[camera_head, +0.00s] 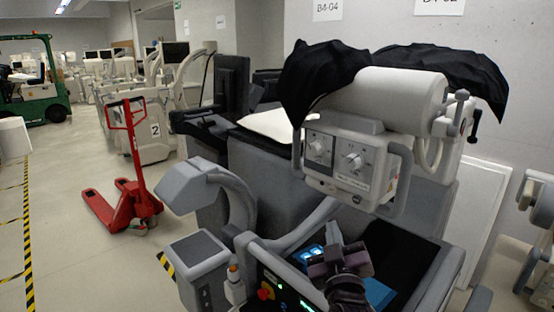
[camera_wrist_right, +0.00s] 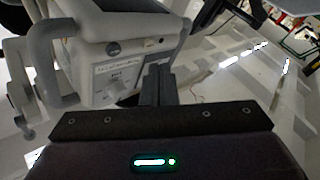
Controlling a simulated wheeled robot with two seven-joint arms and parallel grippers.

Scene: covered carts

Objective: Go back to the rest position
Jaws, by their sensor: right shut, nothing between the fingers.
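My right gripper (camera_head: 333,236) is in the lower middle of the head view, in front of the covered cart (camera_head: 270,185). Its fingers are together and hold nothing. The closed fingers also show in the right wrist view (camera_wrist_right: 158,86), pointing toward the cart's white control box (camera_wrist_right: 122,60). That box (camera_head: 350,160) has knobs on its front and sits above the gripper in the head view. I cannot tell the exact gap between them. My left gripper is not in view.
A black cover (camera_head: 320,80) lies folded back over the cart's top. A grey curved arm (camera_head: 235,195) and a panel with a red button (camera_head: 266,293) are close to the left. A red pallet jack (camera_head: 130,195) and a green forklift (camera_head: 35,85) stand farther left, with open floor (camera_head: 75,260) nearby.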

